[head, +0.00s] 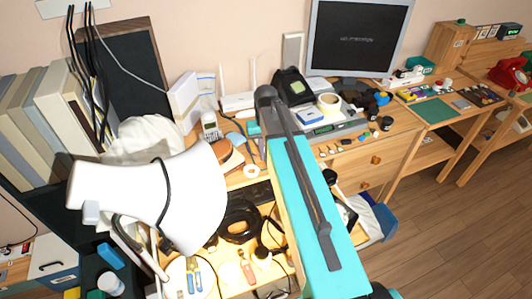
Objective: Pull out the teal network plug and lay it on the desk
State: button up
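I cannot make out the teal network plug in the head view; it is too small to tell or hidden. A white router (238,101) with upright antennas stands at the back of the desk, by the wall. My gripper's fingers do not show.
A large white cone-like shape (185,200) and a long teal slab with a grey bar (318,215) block much of the near view. Wooden floor (450,225) is open at right.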

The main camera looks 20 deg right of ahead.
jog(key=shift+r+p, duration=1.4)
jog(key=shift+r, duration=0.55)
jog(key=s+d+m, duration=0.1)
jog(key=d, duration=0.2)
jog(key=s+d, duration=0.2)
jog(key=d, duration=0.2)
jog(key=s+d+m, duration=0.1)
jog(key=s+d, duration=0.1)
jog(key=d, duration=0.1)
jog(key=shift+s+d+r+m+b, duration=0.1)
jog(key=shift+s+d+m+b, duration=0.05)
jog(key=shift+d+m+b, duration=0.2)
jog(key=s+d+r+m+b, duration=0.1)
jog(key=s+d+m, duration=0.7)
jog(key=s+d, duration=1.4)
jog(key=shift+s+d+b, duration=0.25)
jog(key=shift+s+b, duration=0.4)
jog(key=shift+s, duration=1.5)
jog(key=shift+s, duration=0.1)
